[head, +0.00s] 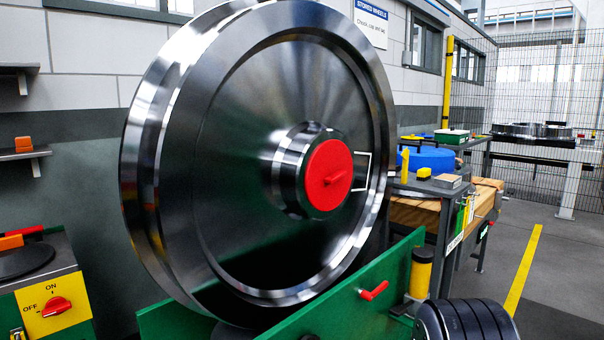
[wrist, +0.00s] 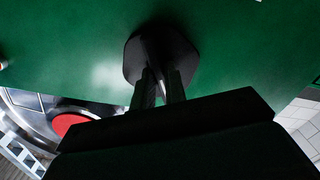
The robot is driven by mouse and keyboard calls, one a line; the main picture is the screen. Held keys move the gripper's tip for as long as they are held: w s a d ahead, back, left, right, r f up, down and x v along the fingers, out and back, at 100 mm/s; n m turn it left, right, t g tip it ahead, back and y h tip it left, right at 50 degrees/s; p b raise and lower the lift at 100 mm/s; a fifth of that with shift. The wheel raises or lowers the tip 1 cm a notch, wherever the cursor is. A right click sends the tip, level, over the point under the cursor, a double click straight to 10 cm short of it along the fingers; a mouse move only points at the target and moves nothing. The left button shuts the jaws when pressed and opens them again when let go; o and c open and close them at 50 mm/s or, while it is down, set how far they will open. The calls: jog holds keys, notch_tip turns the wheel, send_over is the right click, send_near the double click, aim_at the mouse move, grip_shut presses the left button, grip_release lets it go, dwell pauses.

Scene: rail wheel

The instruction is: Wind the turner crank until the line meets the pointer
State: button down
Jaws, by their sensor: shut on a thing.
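A large steel rail wheel (head: 240,160) with a red hub cap (head: 330,178) stands upright in a green turner frame (head: 345,303). A white square outline (head: 362,171) shows beside the hub; I cannot make out the line or the pointer for certain. In the wrist view, my gripper (wrist: 158,80) is shut on a dark knob (wrist: 150,48), seemingly the crank's handle, in front of a green panel (wrist: 75,40). The fingers hide part of the knob, and the crank arm cannot be made out. The gripper is out of the head view. The wheel's red hub also shows in the wrist view (wrist: 70,123).
A red lever (head: 373,291) sticks out from the green frame, near a black and yellow post (head: 420,272). A control box with a red OFF/ON switch (head: 56,307) stands at left. A workbench (head: 430,185) is behind at right. Floor by the yellow line (head: 523,270) is clear.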

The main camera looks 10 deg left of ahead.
jog(key=shift+m+p, duration=1)
jog(key=shift+m, duration=1.2)
jog(key=shift+m+p, duration=1.15)
jog(key=shift+m, duration=1.15)
jog(key=c, duration=1.3)
grip_release()
jog(key=shift+b+v, duration=0.5)
jog(key=shift+v, duration=3.05)
